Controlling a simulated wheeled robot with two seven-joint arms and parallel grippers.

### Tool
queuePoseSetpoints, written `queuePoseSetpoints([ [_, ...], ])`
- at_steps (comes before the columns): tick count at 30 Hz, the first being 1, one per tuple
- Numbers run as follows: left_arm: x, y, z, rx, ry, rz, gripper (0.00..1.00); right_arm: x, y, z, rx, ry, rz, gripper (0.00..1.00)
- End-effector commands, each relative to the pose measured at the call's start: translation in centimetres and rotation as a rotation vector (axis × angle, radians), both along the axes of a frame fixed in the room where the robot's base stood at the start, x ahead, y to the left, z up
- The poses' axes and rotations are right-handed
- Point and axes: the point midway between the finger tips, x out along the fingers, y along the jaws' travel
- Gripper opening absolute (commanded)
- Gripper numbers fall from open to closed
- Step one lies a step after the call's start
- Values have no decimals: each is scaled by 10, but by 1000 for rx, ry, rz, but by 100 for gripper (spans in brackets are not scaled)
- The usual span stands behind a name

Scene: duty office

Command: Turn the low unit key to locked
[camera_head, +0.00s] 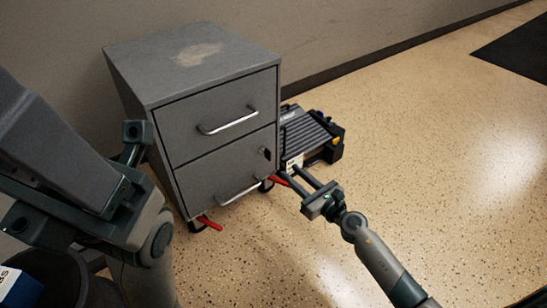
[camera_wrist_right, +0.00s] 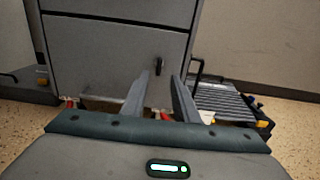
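The low unit is a grey two-drawer metal cabinet (camera_head: 215,105) against the wall. A small dark key (camera_head: 265,153) sits in the lock at the upper right of its lower drawer front. The key also shows in the right wrist view (camera_wrist_right: 158,66), hanging roughly upright; its exact turn is too small to tell. My right gripper (camera_head: 285,174) is open and empty, low in front of the cabinet's right side. Its fingers point toward the cabinet, below the key and apart from it. My left arm fills the left side of the head view; its gripper does not show.
A dark ribbed machine (camera_head: 310,135) stands on the floor just right of the cabinet. Two bar handles (camera_head: 230,122) stick out from the drawers. Red parts (camera_head: 209,223) show by the casters. A dark bin (camera_head: 45,280) is at lower left. The speckled floor at right is clear.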

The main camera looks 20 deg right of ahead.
Motion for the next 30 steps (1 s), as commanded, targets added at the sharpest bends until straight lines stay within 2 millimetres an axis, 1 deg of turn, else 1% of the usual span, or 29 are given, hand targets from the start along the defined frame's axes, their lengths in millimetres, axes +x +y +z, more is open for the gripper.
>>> queuePoseSetpoints([
  [1, 0, 0, -1, 0, 0, 0, 65, 10, 4, 0, 0, -1, 0, 27],
  [9, -1, 0, -6, -1, -5, -4, 65, 56, 21, -1, 2, -2, 1, 27],
  [15, -7, 1, -5, -14, -29, -19, 65, 82, 30, -1, 2, 0, 0, 27],
  [18, -11, 1, -3, -19, -44, -26, 65, 91, 33, -1, 1, -1, 0, 27],
  [21, -12, 1, -3, -20, -50, -29, 65, 95, 35, -1, 0, 0, 0, 27],
  [30, -14, 0, -1, -18, -58, -32, 65, 97, 36, 0, 0, 1, 1, 27],
])
